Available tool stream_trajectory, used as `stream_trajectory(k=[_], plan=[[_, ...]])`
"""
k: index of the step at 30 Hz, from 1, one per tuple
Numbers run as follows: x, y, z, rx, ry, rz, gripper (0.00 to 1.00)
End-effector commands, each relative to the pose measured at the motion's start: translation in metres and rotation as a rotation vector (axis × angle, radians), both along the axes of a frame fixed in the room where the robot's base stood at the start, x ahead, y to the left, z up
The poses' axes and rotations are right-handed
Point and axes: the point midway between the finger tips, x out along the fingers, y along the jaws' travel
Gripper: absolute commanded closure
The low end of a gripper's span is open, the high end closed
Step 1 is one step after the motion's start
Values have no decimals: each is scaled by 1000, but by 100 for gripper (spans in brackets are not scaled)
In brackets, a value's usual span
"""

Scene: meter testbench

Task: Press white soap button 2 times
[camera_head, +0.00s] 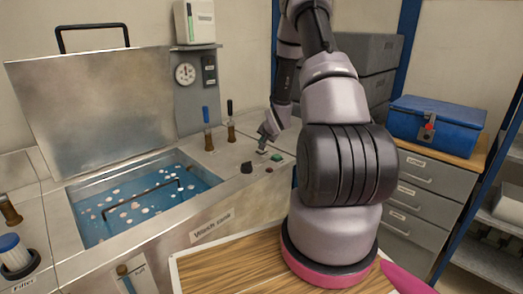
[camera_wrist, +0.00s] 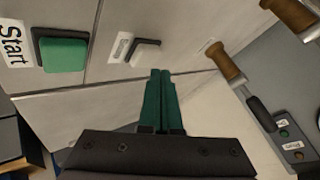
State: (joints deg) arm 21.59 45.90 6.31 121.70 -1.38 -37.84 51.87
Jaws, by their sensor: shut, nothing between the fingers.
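The white soap button (camera_wrist: 146,52) sits on the grey metal panel in the wrist view, with a small label on its left whose text is too blurred to read. It also shows as a small pale spot in the head view (camera_head: 262,151). My gripper (camera_wrist: 161,73) is shut and empty, its green fingers side by side. The fingertips appear just below the button in the wrist view. In the head view my gripper (camera_head: 263,142) is right over the button. I cannot tell whether the tips touch it.
A green button (camera_wrist: 64,54) marked Start is left of the soap button. The open water tank (camera_head: 140,205) is to the left.

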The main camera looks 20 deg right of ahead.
Motion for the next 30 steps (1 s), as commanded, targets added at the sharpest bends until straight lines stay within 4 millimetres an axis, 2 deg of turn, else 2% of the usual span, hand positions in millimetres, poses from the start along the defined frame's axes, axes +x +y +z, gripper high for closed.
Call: stream_trajectory(k=[30], plan=[[0, 0, -11, 0, 0, 0, 100]])
